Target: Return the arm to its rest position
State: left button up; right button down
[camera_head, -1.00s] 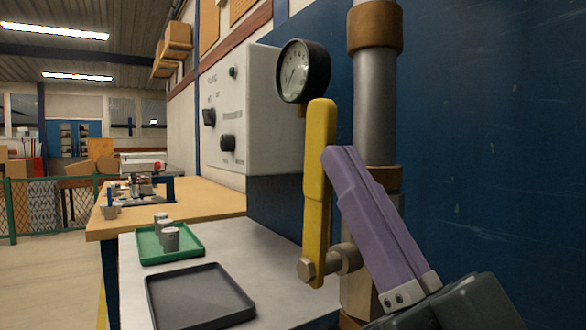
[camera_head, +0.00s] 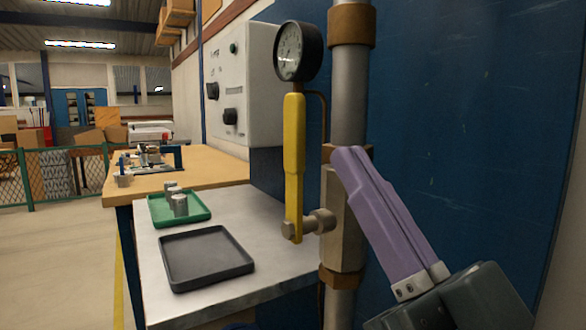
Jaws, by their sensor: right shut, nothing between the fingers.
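My right gripper (camera_head: 350,160) comes in from the lower right with its purple fingers pressed together and nothing between them. Its tip lies in front of the vertical metal pipe (camera_head: 349,95), to the right of the yellow valve lever (camera_head: 294,160). In the picture a gap shows between the fingers and the lever. The lever stands upright on its pivot bolt, below the round pressure gauge (camera_head: 298,51). My left gripper is not in view.
A grey-topped table (camera_head: 285,258) holds a black tray (camera_head: 206,284) and a green tray (camera_head: 160,222) with small metal cylinders. A control box (camera_head: 262,85) hangs on the wall behind. A wooden bench (camera_head: 215,177) stands beyond. Open floor lies at left.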

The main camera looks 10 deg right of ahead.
jog(key=w+f+b+v, duration=0.1)
jog(key=b+v, duration=0.1)
jog(key=v, duration=0.6)
jog(key=w+a+r+g+h+p, duration=0.25)
jog(key=w+g+p, duration=0.2)
jog(key=p, duration=0.45)
jog(key=s+d+r+m+g+h+p, duration=0.1)
jog(key=s+d+r+g+h+p, duration=0.25)
jog(key=s+g+p, duration=0.6)
jog(key=s+d+r+m+g+h+p, duration=0.1)
jog(key=s+d+r+g+h+p, duration=0.3)
jog(key=s+g+p, duration=0.5)
pick_arm(q)
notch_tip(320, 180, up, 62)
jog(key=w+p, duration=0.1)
jog(key=p, duration=3.5)
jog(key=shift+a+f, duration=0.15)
pick_arm(e)
notch_tip(320, 180, up, 34)
jog(key=w+t+y, duration=0.1)
jog(key=shift+w+d+t, duration=0.25)
jog(key=shift+d+t, duration=0.05)
jog(key=shift+r, duration=0.1)
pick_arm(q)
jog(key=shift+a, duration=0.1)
